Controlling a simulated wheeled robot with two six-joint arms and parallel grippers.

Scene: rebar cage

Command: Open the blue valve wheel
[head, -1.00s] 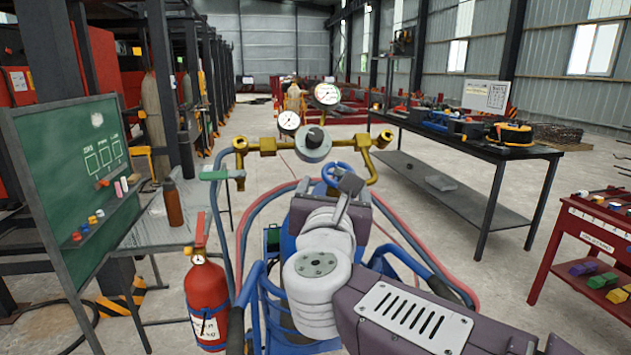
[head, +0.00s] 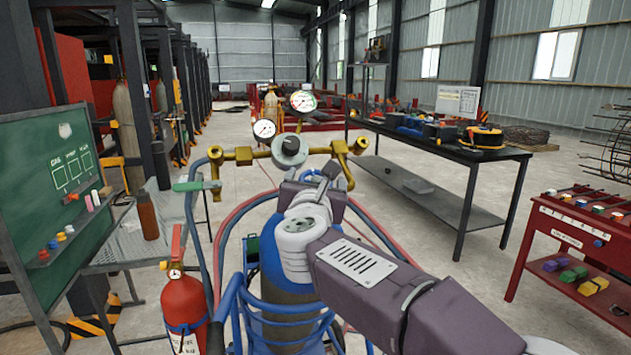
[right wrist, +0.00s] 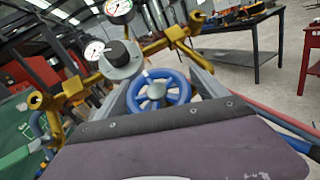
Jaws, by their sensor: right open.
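The blue valve wheel (right wrist: 158,90) shows face-on in the right wrist view, with spokes and a pale hub. In the head view it is mostly hidden behind my right gripper (head: 322,182). In the right wrist view, my right gripper (right wrist: 160,72) is open, its grey fingers on either side of the wheel. I cannot tell whether they touch the rim. My left gripper is not in view.
Red and blue hoses loop around the cylinder cart (head: 232,305). A fire extinguisher (head: 184,308) stands at left beside a metal table and a green board (head: 62,185). A black workbench (head: 440,150) and a red rack (head: 560,235) stand at right, with clear floor between.

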